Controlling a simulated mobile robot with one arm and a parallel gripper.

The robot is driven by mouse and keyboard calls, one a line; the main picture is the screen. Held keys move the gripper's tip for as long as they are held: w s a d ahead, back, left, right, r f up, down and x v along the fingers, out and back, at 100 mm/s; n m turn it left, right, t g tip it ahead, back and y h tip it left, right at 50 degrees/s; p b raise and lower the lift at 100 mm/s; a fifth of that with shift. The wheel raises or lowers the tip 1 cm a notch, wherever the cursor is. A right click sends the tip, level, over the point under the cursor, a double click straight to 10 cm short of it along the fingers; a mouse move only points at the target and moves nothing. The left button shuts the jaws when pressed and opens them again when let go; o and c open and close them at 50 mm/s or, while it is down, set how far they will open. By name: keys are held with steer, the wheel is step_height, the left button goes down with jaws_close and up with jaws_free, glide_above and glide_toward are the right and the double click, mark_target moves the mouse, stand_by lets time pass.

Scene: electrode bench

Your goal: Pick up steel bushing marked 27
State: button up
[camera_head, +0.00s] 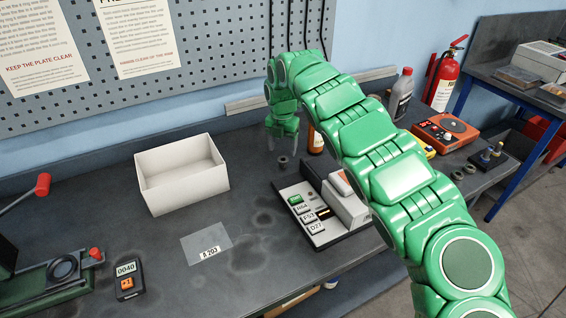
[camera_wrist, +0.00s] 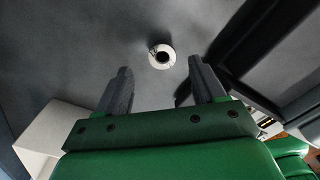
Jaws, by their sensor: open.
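A small steel bushing (camera_head: 282,161) stands on the dark bench below my gripper (camera_head: 283,148) in the head view. In the wrist view the bushing (camera_wrist: 154,62) is a pale ring with a dark hole, just beyond and between the fingertips. Its marking is too small to read. My gripper (camera_wrist: 160,68) is open and empty in the wrist view, pointing at the bushing, with a finger on each side. I cannot tell the exact height of the fingertips above the bench. More small dark rings (camera_head: 457,175) stand at the right, their marks unreadable.
A white open box (camera_head: 183,178) stands left of my gripper. A grey device (camera_head: 318,216) with labelled tiles stands close at the right front, and a bottle (camera_head: 315,140) stands just behind my gripper. A clear sheet (camera_head: 206,243) lies in front, with free bench around it.

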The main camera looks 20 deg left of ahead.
steer(key=shift+d+f, duration=0.15)
steer(key=shift+f, duration=2.05)
steer(key=c, duration=1.2)
steer(key=shift+r, duration=0.15)
steer(key=shift+r, duration=1.45)
steer(key=shift+s+d+r, duration=1.15)
steer(key=shift+s+r, duration=0.5)
steer(key=shift+s, duration=0.35)
steer(key=shift+s+d+r, duration=1.1)
steer(key=shift+s+r, duration=0.55)
steer(key=shift+s, duration=0.4)
steer(key=shift+s+d+r, duration=1.15)
steer(key=shift+s+r, duration=0.5)
steer(key=shift+s, duration=0.35)
